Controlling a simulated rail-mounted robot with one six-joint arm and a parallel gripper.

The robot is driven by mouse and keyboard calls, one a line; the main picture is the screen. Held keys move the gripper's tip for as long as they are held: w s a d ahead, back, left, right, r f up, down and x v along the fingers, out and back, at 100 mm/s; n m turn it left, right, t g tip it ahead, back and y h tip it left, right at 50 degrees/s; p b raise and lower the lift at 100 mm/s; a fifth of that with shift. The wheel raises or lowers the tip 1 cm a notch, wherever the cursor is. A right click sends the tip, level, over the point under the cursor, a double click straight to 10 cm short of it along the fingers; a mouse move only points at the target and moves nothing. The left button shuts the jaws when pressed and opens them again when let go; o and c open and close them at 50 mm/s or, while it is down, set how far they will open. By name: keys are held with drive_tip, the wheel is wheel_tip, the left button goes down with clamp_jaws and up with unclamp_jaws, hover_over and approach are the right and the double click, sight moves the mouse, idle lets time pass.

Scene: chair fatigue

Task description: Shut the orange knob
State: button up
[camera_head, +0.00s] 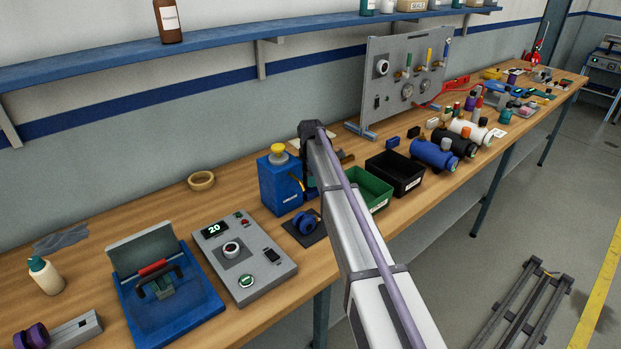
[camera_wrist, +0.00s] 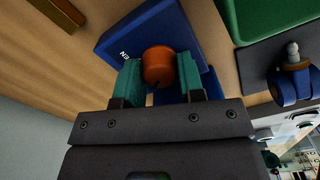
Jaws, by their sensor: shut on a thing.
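The orange knob (camera_wrist: 158,66) shows in the wrist view on a blue box (camera_wrist: 118,43) with white lettering. My gripper (camera_wrist: 160,72) has one teal finger on each side of the knob and is shut on it. In the head view the blue box (camera_head: 279,188) stands on the bench with a yellow cap on top. There my arm hides the orange knob and most of my gripper.
A blue wheel on a dark plate (camera_head: 305,224) lies in front of the box. A green bin (camera_head: 372,190) and a black bin (camera_head: 396,174) stand to the right. A grey control panel (camera_head: 244,262) is at left front. A tape ring (camera_head: 201,180) lies behind.

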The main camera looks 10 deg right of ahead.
drive_tip(key=o, duration=0.9)
drive_tip(key=shift+o, duration=0.2)
wheel_tip(320, 180, up, 11)
drive_tip(key=p, duration=1)
drive_tip(key=shift+p, duration=0.4)
drive_tip(key=shift+f, duration=0.15)
drive_tip(key=s+f+m+b, duration=0.1)
drive_tip(key=s+m, duration=1.8)
drive_tip(key=s, duration=2.1)
drive_tip(key=shift+d+f+b, duration=0.15)
drive_tip(key=shift+f+b, duration=0.25)
drive_tip(key=shift+b, duration=0.05)
